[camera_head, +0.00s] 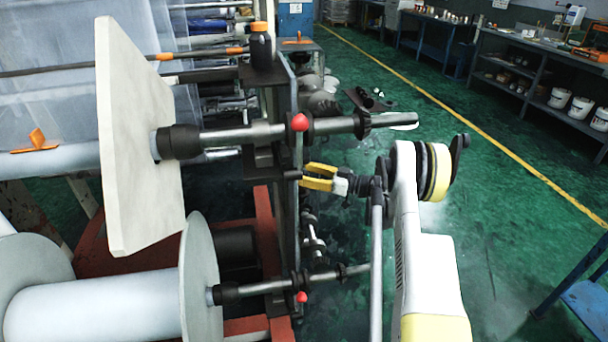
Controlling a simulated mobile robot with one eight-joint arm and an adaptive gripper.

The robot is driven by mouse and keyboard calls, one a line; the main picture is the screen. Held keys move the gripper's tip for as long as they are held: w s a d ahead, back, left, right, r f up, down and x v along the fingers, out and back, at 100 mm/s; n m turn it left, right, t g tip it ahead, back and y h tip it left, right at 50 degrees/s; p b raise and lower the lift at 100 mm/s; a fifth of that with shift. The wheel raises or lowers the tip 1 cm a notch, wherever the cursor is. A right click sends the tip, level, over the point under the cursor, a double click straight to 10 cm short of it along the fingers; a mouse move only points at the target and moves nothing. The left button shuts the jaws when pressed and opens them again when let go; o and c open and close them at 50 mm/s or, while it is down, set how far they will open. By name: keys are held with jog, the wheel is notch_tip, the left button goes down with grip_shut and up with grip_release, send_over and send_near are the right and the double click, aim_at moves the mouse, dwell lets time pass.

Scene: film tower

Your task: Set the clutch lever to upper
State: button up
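Two red knobs that may belong to the clutch lever show on the machine's side frame. The upper red knob (299,122) sits by the upper shaft, and the lower red knob (301,297) by the lower shaft. I cannot tell which part is the clutch lever or how it is set. My gripper (304,176) has yellow fingers pointing left at the side frame, below the upper red knob and well above the lower one. The fingers are apart with a gap between them. A dark part of the frame (289,175) lies just beyond the fingertips; contact cannot be told.
The upper shaft (385,122) juts right above my gripper, and the lower shaft (335,275) juts right below it. A pale square board (140,150) and a large white roll (100,305) stand left. Green floor (510,230) is open at right. A blue table (585,300) stands lower right.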

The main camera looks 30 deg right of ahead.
grip_shut()
jog(key=shift+r, duration=0.1)
jog(key=r+m+p, duration=0.1)
jog(key=w+r+g+p, duration=0.1)
jog(key=r, duration=0.1)
jog(key=shift+d+r+m+h+p, duration=0.1)
jog(key=shift+d+m+h+p, duration=0.05)
jog(key=shift+m+h+p, duration=0.2)
jog(key=shift+w+r+m, duration=0.15)
jog(key=shift+w+m, duration=0.05)
jog(key=shift+m, duration=0.15)
grip_release()
jog(key=shift+w, duration=0.1)
